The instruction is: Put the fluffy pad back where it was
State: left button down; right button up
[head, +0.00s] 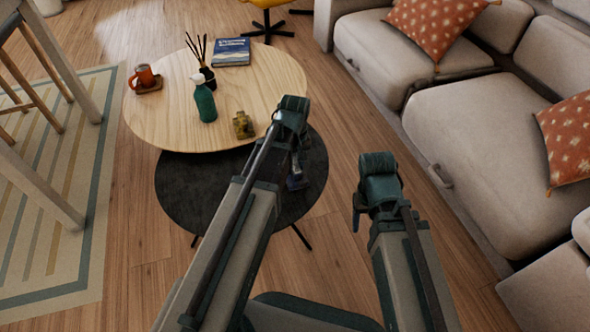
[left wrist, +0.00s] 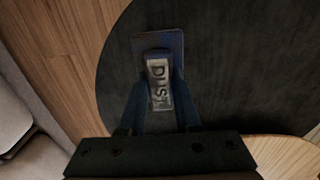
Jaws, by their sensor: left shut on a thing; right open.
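The fluffy pad seems to be the blue piece with a pale label reading "DUST" (left wrist: 160,42), held between the fingers of my left gripper (left wrist: 157,95). In the head view, my left gripper (head: 295,160) is shut on this pad (head: 297,182), partly hidden by the gripper. The pad is over the dark lower round table (head: 185,185); I cannot tell whether it touches the top. My right gripper (head: 360,212) is open and empty, to the right of the dark table above the floor.
The round wooden table (head: 160,115) bears an orange mug (head: 145,76) on a coaster, a green spray bottle (head: 204,102), a reed diffuser (head: 208,77), a blue book (head: 232,52) and a yellowish patterned item (head: 243,125). A sofa (head: 470,120) stands right. The dark table's left part is clear.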

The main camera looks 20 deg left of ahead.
aim_at(296, 171)
pick_arm(q)
jog(key=f+b, duration=0.2)
jog(key=w+f+b, duration=0.1)
jog(key=f, duration=0.1)
jog(key=shift+b, duration=0.4)
jog(key=shift+r, duration=0.15)
jog(key=c, duration=0.6)
grip_release()
notch_tip(296, 171, up, 12)
jog(key=p, duration=1.2)
jog(key=shift+r, duration=0.1)
jog(key=s+d+m+y, duration=0.1)
jog(key=s+d+m, duration=0.9)
jog(key=s, duration=0.4)
jog(key=shift+s+m, duration=0.15)
jog(key=shift+m, duration=0.25)
